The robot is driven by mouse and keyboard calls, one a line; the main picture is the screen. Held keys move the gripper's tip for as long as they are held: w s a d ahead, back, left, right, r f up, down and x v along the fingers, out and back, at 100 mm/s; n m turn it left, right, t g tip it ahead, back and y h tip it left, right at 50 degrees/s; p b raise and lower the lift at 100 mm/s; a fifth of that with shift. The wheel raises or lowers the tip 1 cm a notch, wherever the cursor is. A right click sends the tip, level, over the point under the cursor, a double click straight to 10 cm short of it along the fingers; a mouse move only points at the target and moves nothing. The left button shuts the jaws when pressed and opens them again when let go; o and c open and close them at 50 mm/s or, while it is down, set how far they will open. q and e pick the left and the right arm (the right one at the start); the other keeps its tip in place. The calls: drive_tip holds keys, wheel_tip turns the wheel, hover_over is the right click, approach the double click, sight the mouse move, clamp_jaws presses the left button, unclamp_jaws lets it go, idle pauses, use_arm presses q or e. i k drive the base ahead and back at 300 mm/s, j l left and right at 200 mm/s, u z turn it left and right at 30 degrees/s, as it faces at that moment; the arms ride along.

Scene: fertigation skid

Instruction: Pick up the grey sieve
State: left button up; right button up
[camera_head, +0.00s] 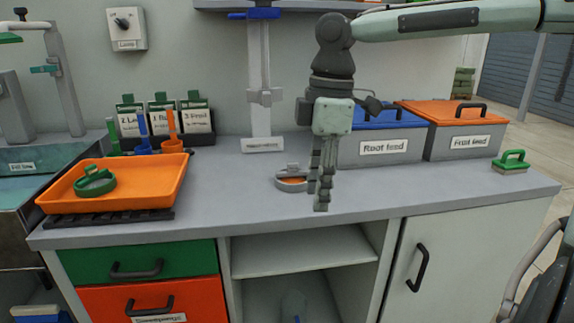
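The grey sieve (281,181) rests on the counter near the middle, a shallow round ring with a short grip at its back. Something orange shows inside its ring. My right gripper (318,198) points down just to the right of the sieve, and its fingers overlap the sieve's right edge in the picture. The fingers are seen nearly edge-on, so I cannot tell whether they are open or shut, or whether they touch the sieve. Nothing is seen held in them. My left gripper is not in view.
An orange tray (150,186) holding a green ring-shaped sieve (95,183) lies at the left. Behind the gripper stand a blue-lidded Root feed bin (384,148) and an orange-lidded bin (466,140). A grey upright stand (260,118) is behind the sieve. The counter's front right is clear.

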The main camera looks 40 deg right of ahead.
sight(292, 178)
drive_tip(key=i+l, duration=0.65)
drive_tip(key=i, duration=0.1)
